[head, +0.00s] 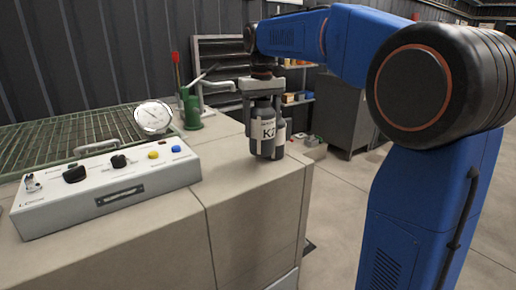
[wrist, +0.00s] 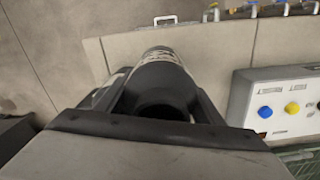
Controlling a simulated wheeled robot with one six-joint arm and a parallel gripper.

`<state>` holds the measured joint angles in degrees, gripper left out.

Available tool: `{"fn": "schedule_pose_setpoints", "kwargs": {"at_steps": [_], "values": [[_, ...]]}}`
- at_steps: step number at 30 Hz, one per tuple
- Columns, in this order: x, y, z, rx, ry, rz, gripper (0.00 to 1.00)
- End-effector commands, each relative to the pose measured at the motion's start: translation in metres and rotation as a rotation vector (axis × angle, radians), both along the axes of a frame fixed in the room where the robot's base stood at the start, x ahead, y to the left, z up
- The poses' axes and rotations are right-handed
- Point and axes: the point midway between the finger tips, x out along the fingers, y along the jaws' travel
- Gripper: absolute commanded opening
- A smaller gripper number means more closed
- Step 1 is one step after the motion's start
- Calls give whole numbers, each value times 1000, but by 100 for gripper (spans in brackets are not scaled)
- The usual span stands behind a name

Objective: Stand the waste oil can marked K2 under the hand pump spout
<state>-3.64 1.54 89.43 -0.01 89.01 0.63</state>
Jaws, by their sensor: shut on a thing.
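The waste oil can marked K2 (head: 263,132) is dark with a white label and hangs upright in my gripper (head: 262,88). In the wrist view the can (wrist: 165,75) shows between the two fingers (wrist: 158,105). I cannot tell whether its base touches the bench top. The green hand pump (head: 190,108) stands to the left of the can, with its pale spout (head: 216,86) reaching right towards my gripper. The can is to the right of the spout end, not visibly under it.
A control box (head: 110,188) with knobs and buttons and a round gauge (head: 153,117) are to the left. The bench top (head: 235,165) in front of the can is clear. A grey cabinet (head: 343,112) stands behind.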

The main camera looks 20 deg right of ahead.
Motion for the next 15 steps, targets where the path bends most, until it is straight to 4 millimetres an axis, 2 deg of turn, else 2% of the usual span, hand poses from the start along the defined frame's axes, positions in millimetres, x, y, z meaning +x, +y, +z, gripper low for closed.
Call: {"fn": "schedule_pose_setpoints", "kwargs": {"at_steps": [3,11,15], "values": [[-1,0,-15,0,1,0,31],[0,0,-33,0,1,0,31],[0,0,-52,0,2,0,31]]}}
